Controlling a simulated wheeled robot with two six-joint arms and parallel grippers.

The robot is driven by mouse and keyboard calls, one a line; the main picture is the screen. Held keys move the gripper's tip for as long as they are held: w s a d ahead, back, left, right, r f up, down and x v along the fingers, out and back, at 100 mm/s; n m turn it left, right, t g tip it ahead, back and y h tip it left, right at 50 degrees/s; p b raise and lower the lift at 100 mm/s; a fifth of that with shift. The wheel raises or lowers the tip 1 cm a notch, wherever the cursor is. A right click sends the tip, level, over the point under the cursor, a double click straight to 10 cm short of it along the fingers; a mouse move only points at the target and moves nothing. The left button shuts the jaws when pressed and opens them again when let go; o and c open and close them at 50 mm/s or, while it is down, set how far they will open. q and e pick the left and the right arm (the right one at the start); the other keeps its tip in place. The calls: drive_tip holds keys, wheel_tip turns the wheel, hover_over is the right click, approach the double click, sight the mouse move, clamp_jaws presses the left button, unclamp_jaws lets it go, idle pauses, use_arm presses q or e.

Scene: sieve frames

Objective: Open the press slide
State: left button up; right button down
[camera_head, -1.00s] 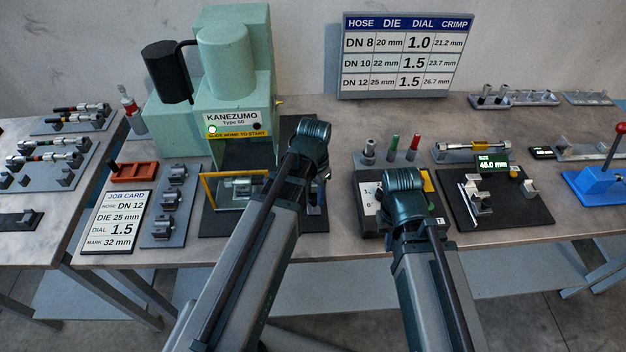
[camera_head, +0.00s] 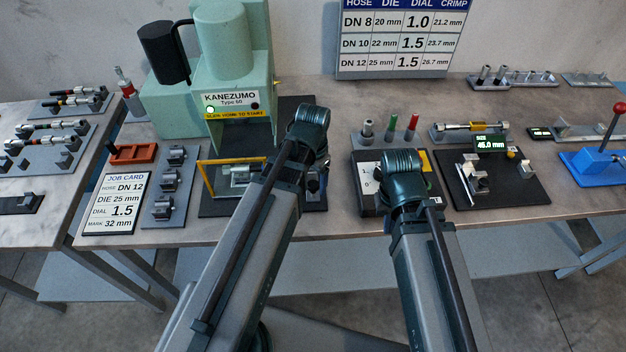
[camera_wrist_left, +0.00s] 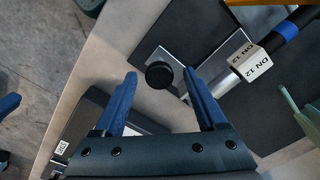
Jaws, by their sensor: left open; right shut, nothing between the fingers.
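The pale green press (camera_head: 232,60), labelled KANEZUMO Type 60, stands at the back left of the bench. A green lamp is lit on its front. Below its opening, a yellow frame (camera_head: 207,182) stands around metal parts on a dark base plate. My left gripper (camera_head: 318,182) is at the right of this base, its fingers mostly hidden by its wrist. In the left wrist view its blue fingers (camera_wrist_left: 160,73) are open on either side of a round black knob (camera_wrist_left: 159,76). A hose fitting tagged DN 12 (camera_wrist_left: 250,62) lies beside the knob. My right gripper (camera_head: 388,222) is shut, largely hidden by its wrist.
A job card (camera_head: 118,203) and a grey die rack (camera_head: 168,188) lie left of the press. A dial box (camera_head: 366,180) is beneath my right arm. A gauge stand (camera_head: 505,190) and a blue lever tool (camera_head: 596,165) stand further right. The bench's front edge is close.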

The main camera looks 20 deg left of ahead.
use_arm(q)
wheel_tip(320, 180, up, 14)
drive_tip(key=p, duration=1.3)
drive_tip(key=shift+p, duration=0.4)
drive_tip(key=shift+f, duration=0.15)
drive_tip(key=shift+n+y, duration=0.6)
drive_tip(key=s+d+f+b, duration=0.2)
drive_tip(key=d+f+b, duration=0.1)
drive_tip(key=f+b, duration=0.1)
drive_tip(key=s+d+f+b, duration=0.3)
drive_tip(key=f+b, duration=0.2)
drive_tip(key=s+d+f+b, duration=0.3)
drive_tip(key=d+f+b, duration=0.1)
drive_tip(key=shift+s+f+b, duration=0.1)
drive_tip(key=shift+f+b, duration=0.15)
drive_tip(key=shift+b, duration=0.1)
drive_tip(key=shift+r, duration=0.1)
